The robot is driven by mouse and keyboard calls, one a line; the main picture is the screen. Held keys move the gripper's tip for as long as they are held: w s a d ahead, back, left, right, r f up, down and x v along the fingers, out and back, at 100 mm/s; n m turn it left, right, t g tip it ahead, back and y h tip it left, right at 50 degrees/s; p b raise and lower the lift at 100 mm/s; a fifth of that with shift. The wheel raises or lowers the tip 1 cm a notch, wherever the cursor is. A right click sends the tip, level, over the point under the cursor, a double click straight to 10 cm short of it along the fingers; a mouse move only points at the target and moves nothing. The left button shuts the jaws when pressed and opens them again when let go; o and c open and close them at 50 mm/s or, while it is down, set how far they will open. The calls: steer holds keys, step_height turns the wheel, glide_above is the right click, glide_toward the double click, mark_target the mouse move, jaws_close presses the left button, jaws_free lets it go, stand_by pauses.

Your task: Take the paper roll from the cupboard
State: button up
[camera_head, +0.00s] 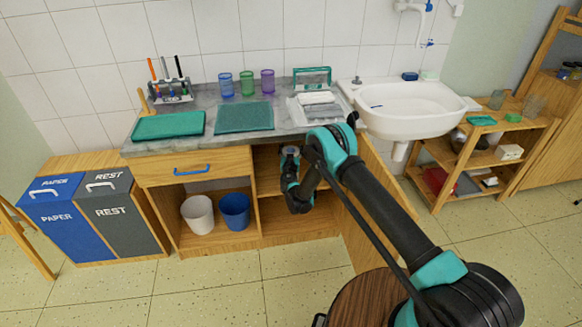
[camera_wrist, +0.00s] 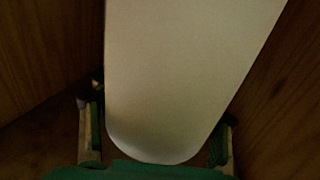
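The paper roll (camera_wrist: 180,75) is a large pale, smooth shape that fills the middle of the wrist view, with a rounded lower end. My gripper (camera_wrist: 160,125) has one finger on each side of the roll, close to its edges. Whether both fingers press on it cannot be told. In the head view my gripper (camera_head: 299,198) is low at the open right side of the wooden cupboard (camera_head: 265,222). The roll cannot be clearly made out there, as my arm covers part of the opening.
The open cupboard door (camera_head: 368,205) stands to the right of my gripper. A white bin (camera_head: 197,214) and a blue bin (camera_head: 235,211) stand in the left compartment. The counter and sink (camera_head: 408,108) are above. Dark wooden panels (camera_wrist: 50,50) flank the roll.

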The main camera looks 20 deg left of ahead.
steer(key=c, duration=1)
steer(key=shift+c, duration=0.8)
